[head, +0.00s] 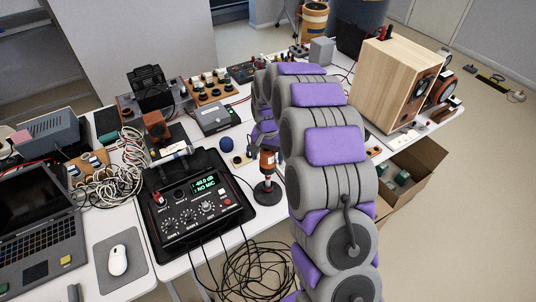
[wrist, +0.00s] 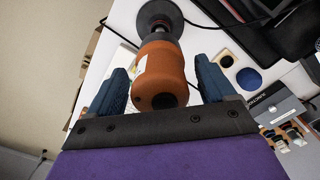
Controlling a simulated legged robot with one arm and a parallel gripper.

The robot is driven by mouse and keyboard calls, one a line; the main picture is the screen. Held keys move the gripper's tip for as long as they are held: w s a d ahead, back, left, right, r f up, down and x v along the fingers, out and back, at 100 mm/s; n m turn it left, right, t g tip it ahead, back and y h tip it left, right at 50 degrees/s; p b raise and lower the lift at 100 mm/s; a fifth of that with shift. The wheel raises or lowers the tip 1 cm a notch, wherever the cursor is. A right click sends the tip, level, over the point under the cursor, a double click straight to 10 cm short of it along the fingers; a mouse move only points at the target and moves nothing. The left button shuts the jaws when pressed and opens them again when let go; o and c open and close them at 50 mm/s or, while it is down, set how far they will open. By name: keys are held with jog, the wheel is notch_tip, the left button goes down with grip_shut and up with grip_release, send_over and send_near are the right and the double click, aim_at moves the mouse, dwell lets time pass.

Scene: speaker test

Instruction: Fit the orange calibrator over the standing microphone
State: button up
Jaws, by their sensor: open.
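The orange calibrator (head: 267,160) sits upright at the top of a dark microphone stand (head: 266,191) on the white table, in the middle of the head view. In the wrist view the calibrator (wrist: 161,72) lies between the two blue fingers of my gripper (wrist: 160,67). The fingers are open, with gaps on both sides of it. The stand's stem and round base (wrist: 160,14) show beyond it, in line with it. The microphone itself cannot be seen; the calibrator's body covers the top of the stem. In the head view my arm hides most of my gripper.
A black mixer with a lit display (head: 203,185) stands left of the stand, with loose black cables (head: 250,270) at the table's front. A wooden speaker (head: 395,85) and an open cardboard box (head: 415,175) are to the right.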

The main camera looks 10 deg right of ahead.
notch_tip(320, 180, up, 16)
jog(key=p, duration=0.3)
jog(key=s+r+n, duration=0.2)
jog(key=s+r, duration=0.3)
jog(key=s, duration=0.5)
jog(key=s+f+n+g, duration=0.1)
jog(key=s+f+n, duration=0.1)
jog(key=s, duration=3)
jog(key=shift+n+g, duration=0.4)
jog(key=shift+n, duration=0.3)
jog(key=shift+c, duration=0.3)
